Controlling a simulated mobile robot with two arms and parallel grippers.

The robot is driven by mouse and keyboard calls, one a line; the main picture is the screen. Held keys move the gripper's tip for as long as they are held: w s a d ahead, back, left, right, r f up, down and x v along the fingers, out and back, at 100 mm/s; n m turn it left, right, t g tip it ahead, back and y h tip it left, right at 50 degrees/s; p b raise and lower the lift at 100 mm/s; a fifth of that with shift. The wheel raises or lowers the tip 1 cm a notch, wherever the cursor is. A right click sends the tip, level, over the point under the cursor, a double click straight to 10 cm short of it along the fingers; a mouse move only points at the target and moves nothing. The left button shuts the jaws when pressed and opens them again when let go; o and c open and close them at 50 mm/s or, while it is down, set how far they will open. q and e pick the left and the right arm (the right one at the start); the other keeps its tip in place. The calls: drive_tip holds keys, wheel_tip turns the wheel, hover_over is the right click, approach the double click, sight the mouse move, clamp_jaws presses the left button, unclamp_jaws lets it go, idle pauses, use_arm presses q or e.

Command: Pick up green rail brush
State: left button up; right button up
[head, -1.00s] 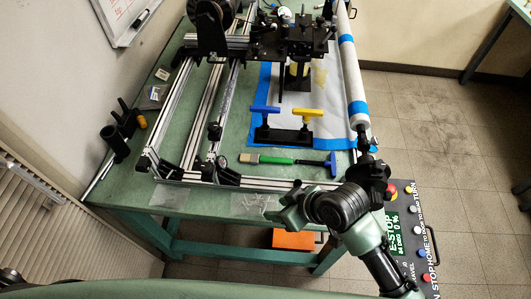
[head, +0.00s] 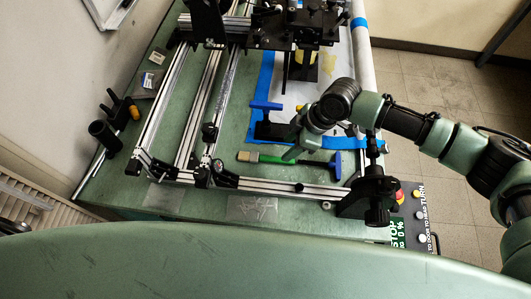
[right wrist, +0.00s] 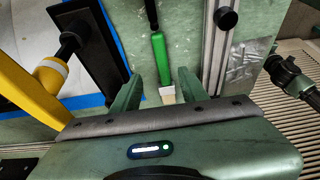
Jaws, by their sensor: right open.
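The green rail brush (head: 268,158) lies on the green table just inside the front rail of the frame, pale bristles to the left. Part of its handle is hidden by my right gripper (head: 292,153), which is over it. In the right wrist view, the brush's green handle (right wrist: 159,52) runs away from me with a black shaft beyond it, and its pale bristle end sits between the fingers. My right gripper (right wrist: 160,78) is open, one finger on each side of the brush, apart from it. My left gripper is not in view.
A black stand with a blue T-handle (head: 266,105) is just behind the brush. A yellow T-handle (right wrist: 25,100) is close on the left in the right wrist view. Metal rails (head: 270,186) border the brush in front.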

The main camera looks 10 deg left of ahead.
sight(279, 159)
drive_tip(key=x, duration=0.2)
drive_tip(key=p+x, duration=0.2)
drive_tip(key=x, duration=0.1)
drive_tip(key=shift+s+d+f, duration=0.1)
drive_tip(key=shift+s+f, duration=0.15)
drive_tip(key=shift+f, duration=0.4)
clamp_jaws()
